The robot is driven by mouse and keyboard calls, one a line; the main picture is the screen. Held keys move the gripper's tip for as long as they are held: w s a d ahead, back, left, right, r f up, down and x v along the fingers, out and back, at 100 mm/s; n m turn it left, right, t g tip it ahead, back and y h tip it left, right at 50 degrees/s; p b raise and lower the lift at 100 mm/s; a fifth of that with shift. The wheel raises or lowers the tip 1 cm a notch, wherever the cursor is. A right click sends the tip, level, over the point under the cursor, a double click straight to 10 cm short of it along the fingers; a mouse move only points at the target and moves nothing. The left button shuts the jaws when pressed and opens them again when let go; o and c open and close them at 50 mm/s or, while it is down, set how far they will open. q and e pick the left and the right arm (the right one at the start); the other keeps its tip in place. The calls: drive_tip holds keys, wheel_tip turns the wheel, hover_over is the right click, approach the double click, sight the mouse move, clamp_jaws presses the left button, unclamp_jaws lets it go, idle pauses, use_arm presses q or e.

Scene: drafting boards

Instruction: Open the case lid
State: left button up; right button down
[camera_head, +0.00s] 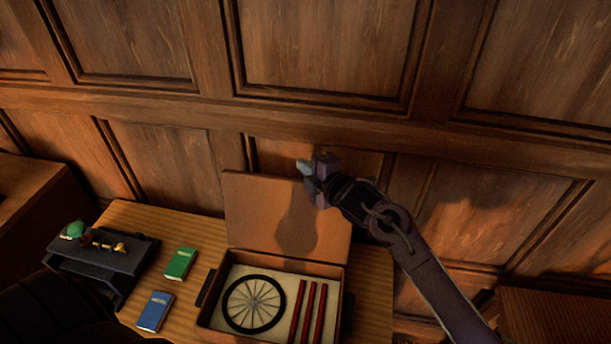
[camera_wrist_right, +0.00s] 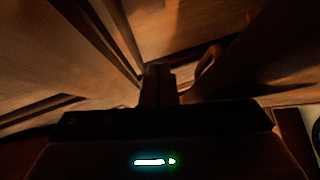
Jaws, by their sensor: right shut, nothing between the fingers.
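The brown case (camera_head: 212,318) sits on the wooden table, with its lid (camera_head: 262,208) standing raised at its back edge. Inside the case are a black spoked wheel (camera_head: 254,304) and several dark red rods (camera_head: 307,312). My right gripper (camera_head: 305,168) is shut and empty, above the lid's top right area near the wall. I cannot tell whether it touches the lid. The right wrist view shows its closed fingers (camera_wrist_right: 159,84) against dark wood. My left gripper is not in view; a dark shape fills the lower left corner.
Left of the case lie a green book (camera_head: 180,263) and a blue book (camera_head: 155,311) on the table (camera_head: 205,232). A dark stand (camera_head: 105,262) with a green-and-gold item is at the far left. Panelled wood wall (camera_head: 320,45) rises close behind the table.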

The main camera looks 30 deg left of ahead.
drive_tip(key=shift+d+f, duration=0.25)
drive_tip(key=shift+f, duration=0.15)
drive_tip(key=shift+s+d, duration=0.25)
drive_tip(key=s+b+v, duration=0.1)
drive_tip(key=b+v, duration=0.1)
drive_tip(key=v, duration=0.4)
drive_tip(key=shift+s+a+g, duration=0.2)
drive_tip(key=shift+g, duration=0.1)
